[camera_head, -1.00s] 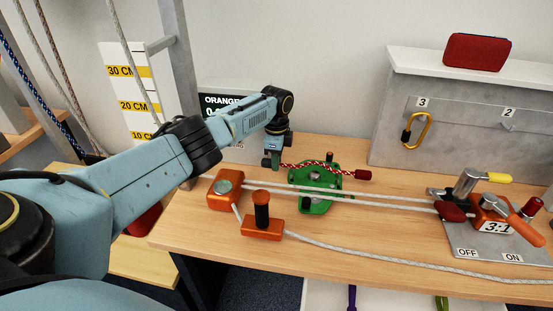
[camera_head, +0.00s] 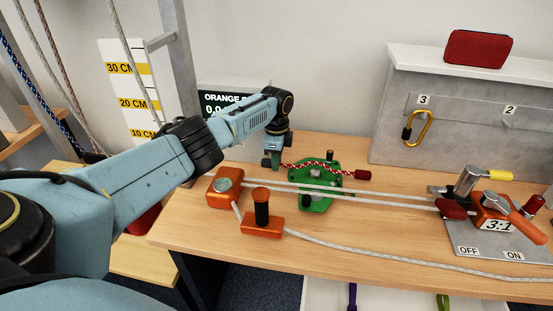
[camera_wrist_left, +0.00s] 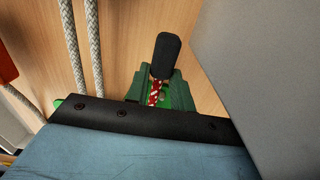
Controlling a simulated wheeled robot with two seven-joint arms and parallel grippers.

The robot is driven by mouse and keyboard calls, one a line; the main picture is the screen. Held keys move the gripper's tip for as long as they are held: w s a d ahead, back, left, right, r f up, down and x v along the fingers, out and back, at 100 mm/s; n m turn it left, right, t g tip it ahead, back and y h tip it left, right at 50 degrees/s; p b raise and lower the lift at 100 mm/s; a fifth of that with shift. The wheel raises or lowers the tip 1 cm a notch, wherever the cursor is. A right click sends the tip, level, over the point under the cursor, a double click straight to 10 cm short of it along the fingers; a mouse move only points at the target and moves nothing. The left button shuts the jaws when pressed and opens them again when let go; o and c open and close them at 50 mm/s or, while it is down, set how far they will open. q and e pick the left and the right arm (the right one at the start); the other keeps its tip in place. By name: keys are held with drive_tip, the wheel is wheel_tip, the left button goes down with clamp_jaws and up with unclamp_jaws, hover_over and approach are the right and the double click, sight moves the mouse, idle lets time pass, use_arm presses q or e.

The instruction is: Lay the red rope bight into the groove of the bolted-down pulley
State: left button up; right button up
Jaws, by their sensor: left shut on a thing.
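The red-and-white rope (camera_head: 318,168) runs from my left gripper (camera_head: 271,164) rightward across the far part of the green pulley (camera_head: 318,203) to a dark red end (camera_head: 362,175). The pulley stands on the wooden table. My left gripper is shut on the rope at the pulley's far left side. In the left wrist view a short piece of the rope (camera_wrist_left: 155,92) shows by the fingers; my wrist hides much of the pulley. I cannot tell whether the rope sits in the groove. My right gripper is not in view.
White ropes (camera_head: 390,196) cross over the pulley, from an orange block (camera_head: 224,187) to a lever device (camera_head: 490,208) on a grey plate. An orange block with a black post (camera_head: 262,222) stands in front. A grey panel with a yellow carabiner (camera_head: 418,128) rises behind.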

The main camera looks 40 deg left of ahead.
use_arm(q)
drive_tip(key=shift+f+b, duration=0.7)
drive_tip(key=shift+f, duration=0.2)
drive_tip(key=o, duration=0.9)
drive_tip(key=shift+r, duration=0.1)
wheel_tip(320, 180, up, 13)
drive_tip(key=shift+r+p, duration=0.15)
drive_tip(key=shift+p, duration=0.95)
